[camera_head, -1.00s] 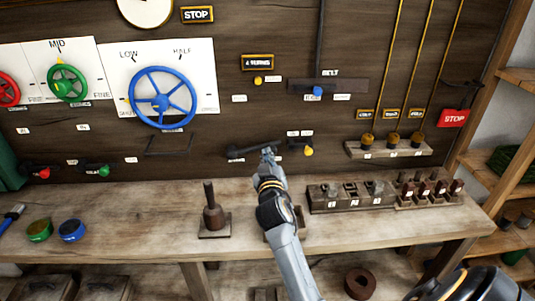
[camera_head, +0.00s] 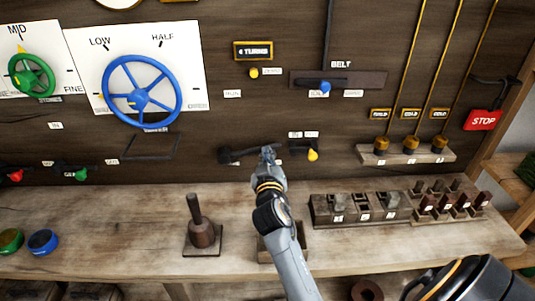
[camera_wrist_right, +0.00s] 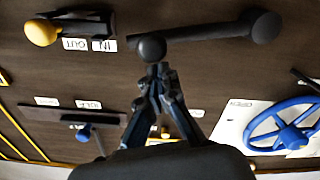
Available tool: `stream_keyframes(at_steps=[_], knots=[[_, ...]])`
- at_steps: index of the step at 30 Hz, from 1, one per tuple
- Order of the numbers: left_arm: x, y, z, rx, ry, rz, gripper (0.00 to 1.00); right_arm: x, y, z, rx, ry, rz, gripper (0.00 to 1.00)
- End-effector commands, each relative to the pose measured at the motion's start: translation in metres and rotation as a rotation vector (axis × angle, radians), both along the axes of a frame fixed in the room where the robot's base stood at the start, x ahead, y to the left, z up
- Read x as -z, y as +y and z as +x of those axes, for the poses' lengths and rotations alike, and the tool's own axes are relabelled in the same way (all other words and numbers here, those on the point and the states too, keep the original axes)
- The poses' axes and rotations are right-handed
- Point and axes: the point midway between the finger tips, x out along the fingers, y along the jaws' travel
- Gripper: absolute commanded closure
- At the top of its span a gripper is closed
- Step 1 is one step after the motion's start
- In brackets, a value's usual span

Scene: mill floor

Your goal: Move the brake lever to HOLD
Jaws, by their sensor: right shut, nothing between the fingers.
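A dark lever (camera_head: 243,153) lies almost level on the wall, left of my right gripper (camera_head: 268,153). I take it for the brake lever, but no readable label confirms this. In the right wrist view its bar (camera_wrist_right: 210,29) runs from a round pivot to a black ball knob (camera_wrist_right: 152,47). My right gripper (camera_wrist_right: 156,76) is shut and empty, its fingertips at the knob; whether they touch it I cannot tell. A small plate (camera_head: 232,93) above the lever seems to read RUN. No HOLD plate is readable. My left gripper is not in view.
A yellow-knobbed lever (camera_head: 312,154) with IN and OUT plates is close on the right. The blue wheel (camera_head: 142,91) is at upper left. Below, the bench (camera_head: 130,215) carries a wooden-handled tool (camera_head: 201,230) and a row of blocks (camera_head: 360,208).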

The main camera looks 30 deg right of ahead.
Motion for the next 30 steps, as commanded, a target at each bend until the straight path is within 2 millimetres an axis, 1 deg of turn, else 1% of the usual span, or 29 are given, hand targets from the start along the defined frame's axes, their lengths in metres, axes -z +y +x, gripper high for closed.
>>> stream_keyframes(at_steps=[5, 8, 11, 15, 18, 30], knots=[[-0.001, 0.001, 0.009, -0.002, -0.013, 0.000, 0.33, 0.000, 0.000, 0.000, 0.000, -0.001, 0.001, 1.00], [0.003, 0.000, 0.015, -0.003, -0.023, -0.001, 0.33, 0.004, -0.001, 0.000, 0.001, -0.008, 0.014, 1.00], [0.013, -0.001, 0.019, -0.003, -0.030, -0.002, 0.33, 0.012, -0.003, -0.002, 0.001, -0.030, 0.051, 1.00], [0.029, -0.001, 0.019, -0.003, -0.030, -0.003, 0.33, 0.028, -0.007, -0.004, 0.002, -0.066, 0.111, 1.00], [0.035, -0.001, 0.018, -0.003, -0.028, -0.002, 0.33, 0.036, -0.009, -0.005, 0.000, -0.069, 0.112, 1.00], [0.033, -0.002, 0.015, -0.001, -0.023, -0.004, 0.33, 0.034, -0.010, -0.006, 0.001, -0.065, 0.109, 1.00]])
